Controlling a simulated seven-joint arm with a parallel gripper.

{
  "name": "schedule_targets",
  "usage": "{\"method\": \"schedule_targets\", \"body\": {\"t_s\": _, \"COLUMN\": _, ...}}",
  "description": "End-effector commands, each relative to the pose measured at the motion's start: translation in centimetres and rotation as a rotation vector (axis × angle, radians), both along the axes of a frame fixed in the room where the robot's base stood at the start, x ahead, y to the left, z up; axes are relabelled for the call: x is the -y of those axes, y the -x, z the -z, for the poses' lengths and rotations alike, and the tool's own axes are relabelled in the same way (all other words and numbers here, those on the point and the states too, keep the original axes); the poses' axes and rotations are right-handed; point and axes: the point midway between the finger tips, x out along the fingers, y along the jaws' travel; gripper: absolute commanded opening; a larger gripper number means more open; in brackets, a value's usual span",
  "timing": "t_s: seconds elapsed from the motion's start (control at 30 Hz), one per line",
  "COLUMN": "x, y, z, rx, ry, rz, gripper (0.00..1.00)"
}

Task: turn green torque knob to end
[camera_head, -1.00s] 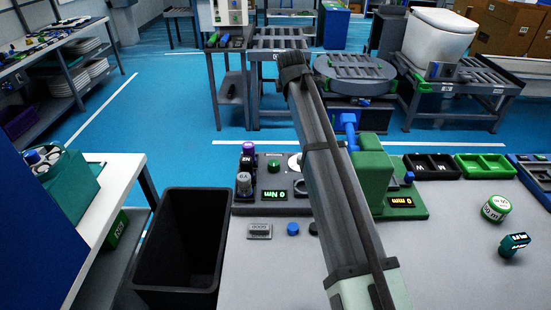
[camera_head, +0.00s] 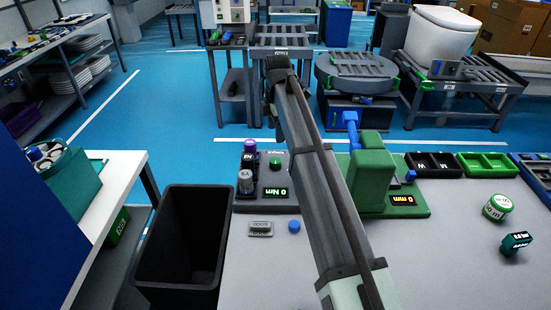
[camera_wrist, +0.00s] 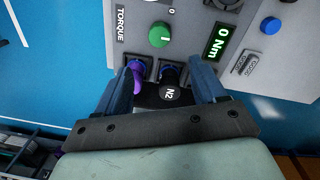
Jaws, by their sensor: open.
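The green torque knob (camera_wrist: 160,35) is round and sits on a grey panel beside the word TORQUE. It lies beyond my fingertips, and neither finger touches it. In the head view the same green knob (camera_head: 275,162) is on the grey test unit, left of my arm. My gripper (camera_wrist: 168,72) is open, its two dark blue fingers pointing toward the panel on either side of two small holders. The torque display (camera_wrist: 219,43) reads 0 Nm.
A purple-topped piece (camera_wrist: 137,78) and a black N2 cap (camera_wrist: 171,93) lie between my fingers, below the knob. A blue button (camera_wrist: 270,25) is at right. A green press unit (camera_head: 371,180) stands right of my arm, and a black bin (camera_head: 190,240) stands at front left.

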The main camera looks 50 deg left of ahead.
Motion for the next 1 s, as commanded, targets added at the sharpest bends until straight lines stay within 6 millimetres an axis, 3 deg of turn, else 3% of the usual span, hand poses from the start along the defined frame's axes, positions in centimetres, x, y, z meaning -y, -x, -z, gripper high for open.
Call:
{"method": "schedule_targets", "body": {"t_s": 0.6, "x": -0.4, "y": -0.2, "z": 10.0, "rx": 0.002, "ry": -0.001, "rz": 0.002, "gripper": 0.7}}
{"method": "schedule_targets", "body": {"t_s": 0.8, "x": -0.5, "y": -0.2, "z": 12.1, "rx": 0.002, "ry": -0.001, "rz": 0.002, "gripper": 0.7}}
{"method": "schedule_targets", "body": {"t_s": 1.0, "x": -0.5, "y": -0.2, "z": 12.9, "rx": 0.002, "ry": -0.003, "rz": 0.002, "gripper": 0.7}}
